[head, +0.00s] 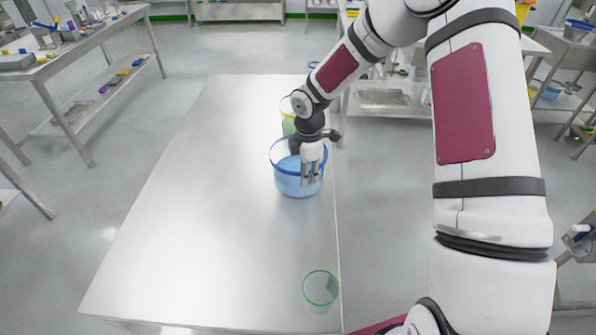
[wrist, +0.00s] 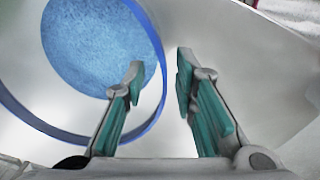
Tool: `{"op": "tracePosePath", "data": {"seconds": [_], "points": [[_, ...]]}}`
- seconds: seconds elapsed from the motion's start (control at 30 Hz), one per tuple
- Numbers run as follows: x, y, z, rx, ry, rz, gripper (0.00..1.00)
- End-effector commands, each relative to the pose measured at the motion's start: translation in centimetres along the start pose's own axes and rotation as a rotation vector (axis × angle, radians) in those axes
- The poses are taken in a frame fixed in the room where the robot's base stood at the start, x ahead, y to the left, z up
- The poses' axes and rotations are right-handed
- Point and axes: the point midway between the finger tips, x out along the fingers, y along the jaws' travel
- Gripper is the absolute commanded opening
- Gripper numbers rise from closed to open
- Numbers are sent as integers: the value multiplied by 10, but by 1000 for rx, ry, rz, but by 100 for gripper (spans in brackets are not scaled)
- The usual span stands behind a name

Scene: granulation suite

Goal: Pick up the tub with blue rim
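The tub with blue rim (head: 286,183) stands upright on the steel table, a clear round tub with blue granular contents. In the wrist view, its blue rim (wrist: 40,122) and contents (wrist: 100,45) fill the left side. My gripper (head: 311,183) is at the tub's near right side, pointing down. In the wrist view, my gripper (wrist: 160,78) is open, with the rim passing between its fingers. The left finger overlaps the tub's inside and the right finger is outside. I cannot tell whether either finger touches the wall.
A yellow-rimmed tub with green contents (head: 288,126) stands just behind, partly hidden by my arm. A clear green-rimmed tub (head: 321,289) stands near the front right corner. The steel table (head: 200,210) is bare on its left. Side benches (head: 60,60) hold small items.

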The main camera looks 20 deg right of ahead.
Motion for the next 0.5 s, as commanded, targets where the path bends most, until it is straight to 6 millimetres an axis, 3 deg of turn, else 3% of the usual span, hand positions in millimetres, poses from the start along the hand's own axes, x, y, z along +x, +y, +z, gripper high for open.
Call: {"op": "tracePosePath", "data": {"seconds": [0.23,0.5], "points": [[17,0,1,1,0,-1,26],[54,3,2,1,-1,-2,26]]}}
